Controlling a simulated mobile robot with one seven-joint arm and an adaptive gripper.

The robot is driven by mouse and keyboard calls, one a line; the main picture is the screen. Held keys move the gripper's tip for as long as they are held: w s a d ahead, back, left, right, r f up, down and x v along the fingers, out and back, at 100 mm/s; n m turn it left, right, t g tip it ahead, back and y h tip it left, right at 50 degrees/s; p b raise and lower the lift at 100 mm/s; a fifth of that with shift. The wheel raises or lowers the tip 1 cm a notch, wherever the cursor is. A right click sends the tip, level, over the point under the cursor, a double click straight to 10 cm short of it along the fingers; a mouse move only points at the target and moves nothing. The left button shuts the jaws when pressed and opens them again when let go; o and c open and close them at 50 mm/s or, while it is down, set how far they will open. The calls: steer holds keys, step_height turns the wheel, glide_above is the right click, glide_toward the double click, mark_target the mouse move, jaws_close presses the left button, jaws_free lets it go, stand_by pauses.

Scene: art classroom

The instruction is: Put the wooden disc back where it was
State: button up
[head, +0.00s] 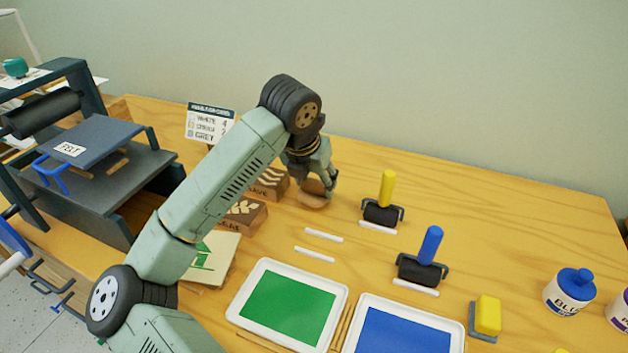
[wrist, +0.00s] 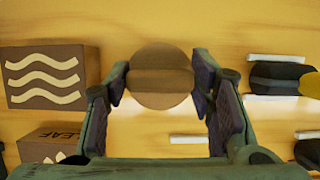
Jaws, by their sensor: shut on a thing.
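The wooden disc (wrist: 160,88) is round and brown, with a darker band across its middle, and sits between my fingertips in the wrist view. My gripper (wrist: 161,77) is shut on it, one finger at each side. In the head view my gripper (head: 318,178) points down at the back of the table, and the disc (head: 312,200) shows below it, partly hidden by the fingers. I cannot tell whether the disc touches the table.
A wave stamp block (wrist: 48,78) and a leaf block (head: 238,215) stand left of the disc. White strips (head: 324,235) lie in front. A yellow-handled roller (head: 386,190) and a blue-handled roller (head: 430,250) stand right. Green (head: 258,268) and blue (head: 455,315) trays are nearer.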

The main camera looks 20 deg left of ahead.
steer(key=shift+f, duration=0.7)
steer(key=shift+f, duration=0.2)
steer(key=o, duration=1)
steer(key=shift+r, duration=0.1)
steer(key=shift+r, duration=0.25)
steer(key=shift+s+r, duration=0.2)
steer(key=shift+r, duration=0.1)
steer(key=b+v, duration=0.2)
steer(key=v, duration=0.9)
steer(key=shift+b, duration=0.4)
